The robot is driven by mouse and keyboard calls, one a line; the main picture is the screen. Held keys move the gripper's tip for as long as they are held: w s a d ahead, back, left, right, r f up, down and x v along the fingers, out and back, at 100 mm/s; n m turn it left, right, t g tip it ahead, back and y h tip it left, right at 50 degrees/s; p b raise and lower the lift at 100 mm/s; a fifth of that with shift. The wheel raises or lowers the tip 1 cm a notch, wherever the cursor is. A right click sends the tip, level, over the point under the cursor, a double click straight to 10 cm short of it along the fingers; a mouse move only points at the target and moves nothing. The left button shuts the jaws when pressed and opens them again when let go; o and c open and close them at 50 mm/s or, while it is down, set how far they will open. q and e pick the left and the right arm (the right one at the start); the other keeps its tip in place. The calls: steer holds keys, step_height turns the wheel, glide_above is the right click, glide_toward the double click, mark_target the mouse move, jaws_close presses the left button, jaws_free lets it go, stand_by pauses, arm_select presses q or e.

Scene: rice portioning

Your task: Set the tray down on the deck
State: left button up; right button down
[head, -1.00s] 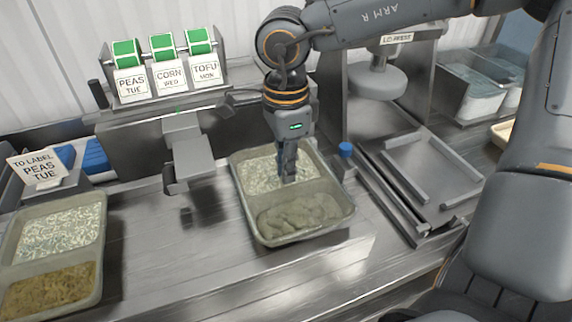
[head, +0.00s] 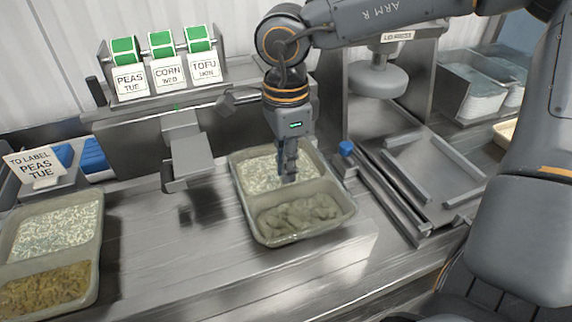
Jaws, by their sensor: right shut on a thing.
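A two-compartment grey-green tray (head: 243,207) is in the middle of the head view, with white rice in the far compartment and a grey-green lumpy food in the near one. My right gripper (head: 288,178) points down into the tray and is shut on its middle divider. The tray is level, at or just over the steel deck (head: 200,255); I cannot tell whether its base touches. The fingertips are partly hidden at the divider. My left gripper is not in view.
A second filled tray (head: 98,262) stands at left, near a "TO LABEL PEAS TUE" sign (head: 37,168). A label dispenser (head: 190,150) stands behind the deck. Right are a blue knob (head: 346,148), metal rails and the lid press (head: 376,82). The deck's front left is clear.

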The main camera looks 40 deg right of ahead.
stand_by(0.3)
steer(key=c, duration=0.9)
jaws_free()
steer(key=shift+o, duration=0.2)
steer(key=shift+r+p, duration=2.45)
steer(key=shift+r, duration=1.6)
steer(key=shift+f, duration=0.1)
